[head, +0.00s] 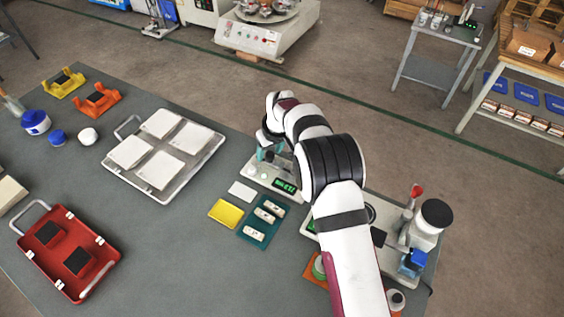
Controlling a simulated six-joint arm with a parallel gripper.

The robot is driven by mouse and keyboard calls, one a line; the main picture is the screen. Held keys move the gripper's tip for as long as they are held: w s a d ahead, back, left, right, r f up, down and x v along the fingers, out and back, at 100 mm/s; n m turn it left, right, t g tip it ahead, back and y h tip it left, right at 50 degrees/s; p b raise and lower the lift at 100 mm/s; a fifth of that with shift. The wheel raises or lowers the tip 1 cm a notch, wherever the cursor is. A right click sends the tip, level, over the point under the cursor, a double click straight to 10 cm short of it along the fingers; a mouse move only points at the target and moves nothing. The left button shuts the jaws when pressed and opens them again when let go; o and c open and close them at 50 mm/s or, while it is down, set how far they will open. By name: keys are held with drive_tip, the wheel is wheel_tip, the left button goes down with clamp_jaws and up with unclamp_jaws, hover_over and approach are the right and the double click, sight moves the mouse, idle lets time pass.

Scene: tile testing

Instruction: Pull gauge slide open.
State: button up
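A pale gauge (254,170) with a green lit display (285,185) sits near the table's far edge, right of the white-tile tray. My white and black arm reaches over the table from the lower right and covers part of the gauge. My gripper (266,147) is at the far end of the arm, low over the gauge's back part. A small teal part shows there, and I cannot tell whether it belongs to the gauge or the gripper. The fingertips and the gauge slide are too small and hidden to make out, so contact cannot be told.
A metal tray (164,193) holds several white tiles. A teal holder (247,230) with small pale pieces, a yellow sponge-like block (225,213) and a white block (242,192) lie in front of the gauge. A red carrier (108,262) is at left. Bench instruments (432,222) stand right of my arm.

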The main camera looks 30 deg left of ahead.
sight(272, 155)
drive_tip(key=shift+r, duration=3)
drive_tip(key=shift+d+r, duration=0.2)
drive_tip(key=shift+d, duration=0.1)
drive_tip(key=s+d+r+m, duration=0.3)
drive_tip(key=d+r, duration=0.2)
drive_tip(key=d, duration=0.3)
drive_tip(key=s+d+r+m+h, duration=0.1)
drive_tip(key=s+d+r+m, duration=0.25)
drive_tip(key=d, duration=0.45)
drive_tip(key=s+d+r+m, duration=0.25)
drive_tip(key=d+r, duration=0.25)
drive_tip(key=d, duration=0.4)
drive_tip(key=s+d+f+m+g, duration=0.1)
drive_tip(key=s+d+m, duration=0.3)
drive_tip(key=s, duration=0.6)
drive_tip(key=s+d+f+m+g, duration=0.1)
drive_tip(key=s+d+m, duration=0.3)
drive_tip(key=s+d, duration=0.3)
drive_tip(key=s, duration=0.4)
drive_tip(key=shift+d+m, duration=0.25)
drive_tip(key=shift+m, duration=0.05)
